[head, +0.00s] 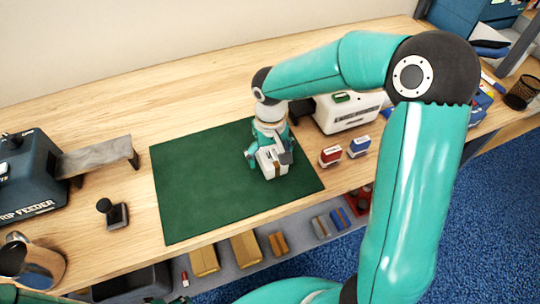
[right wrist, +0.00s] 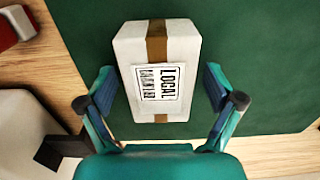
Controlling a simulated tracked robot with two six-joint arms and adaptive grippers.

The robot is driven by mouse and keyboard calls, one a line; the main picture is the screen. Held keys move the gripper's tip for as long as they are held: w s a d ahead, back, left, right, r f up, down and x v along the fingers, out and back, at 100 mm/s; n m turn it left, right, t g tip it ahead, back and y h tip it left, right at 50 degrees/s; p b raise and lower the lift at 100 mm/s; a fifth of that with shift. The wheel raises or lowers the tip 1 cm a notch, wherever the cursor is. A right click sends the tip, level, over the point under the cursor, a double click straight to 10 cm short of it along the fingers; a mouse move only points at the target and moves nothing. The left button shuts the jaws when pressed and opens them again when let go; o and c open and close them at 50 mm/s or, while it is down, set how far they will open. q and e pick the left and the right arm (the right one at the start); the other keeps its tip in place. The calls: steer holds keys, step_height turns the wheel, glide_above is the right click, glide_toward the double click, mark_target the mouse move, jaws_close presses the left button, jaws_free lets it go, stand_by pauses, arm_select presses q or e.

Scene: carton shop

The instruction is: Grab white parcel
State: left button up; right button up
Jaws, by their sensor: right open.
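The white parcel (head: 272,166) lies on the green mat (head: 195,190), toward the mat's right side. In the right wrist view the parcel (right wrist: 185,50) shows a brown tape strip and a label reading "LOCAL". My right gripper (head: 268,160) is over the parcel, pointing down. In the right wrist view my right gripper (right wrist: 160,88) is open, with one finger on each side of the parcel and a visible gap at both sides. My left gripper is not in view.
A white label machine (head: 347,114) stands right of the mat, with a red stamp (head: 330,156) and a blue stamp (head: 358,146) in front. A strip feeder (head: 30,170) and a black-handled stamp (head: 115,214) stand to the left. The mat's left part is clear.

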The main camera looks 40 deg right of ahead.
steer(key=c, duration=1.4)
steer(key=shift+r, duration=0.1)
